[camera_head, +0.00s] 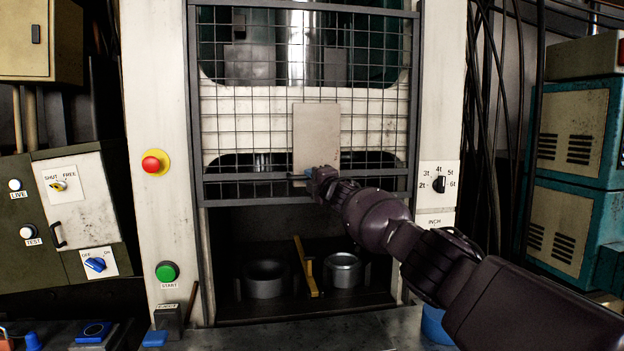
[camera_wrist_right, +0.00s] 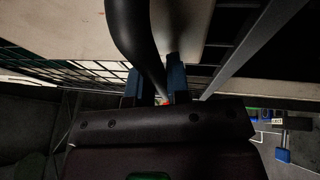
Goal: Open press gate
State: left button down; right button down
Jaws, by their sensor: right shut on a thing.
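The press gate (camera_head: 250,202) is a grey-framed wire mesh panel across the front of the white press. Its lower rail sits above the dark press opening, which shows open below it. A pale plate (camera_head: 317,130) is fixed on the mesh. My right gripper (camera_head: 308,174) is at the plate's lower edge. In the right wrist view, its blue fingers (camera_wrist_right: 154,84) are shut around a dark curved handle bar (camera_wrist_right: 131,30). The head view hides most of this handle behind my gripper. My left gripper is out of view.
Inside the opening stand a dark ring-shaped pot (camera_head: 265,279), a yellow bar (camera_head: 306,266) and a metal pot (camera_head: 343,271). A red button (camera_head: 152,164), a green start button (camera_head: 167,271) and a tonnage dial (camera_head: 438,184) are on the press columns. Cables hang at right.

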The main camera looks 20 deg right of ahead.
jog(key=c, duration=1.1)
grip_release()
jog(key=shift+s, duration=0.15)
jog(key=shift+s+d+p, duration=0.2)
jog(key=shift+s+p, duration=0.15)
jog(key=v, duration=0.9)
jog(key=shift+s, duration=0.4)
jog(key=shift+f, duration=0.15)
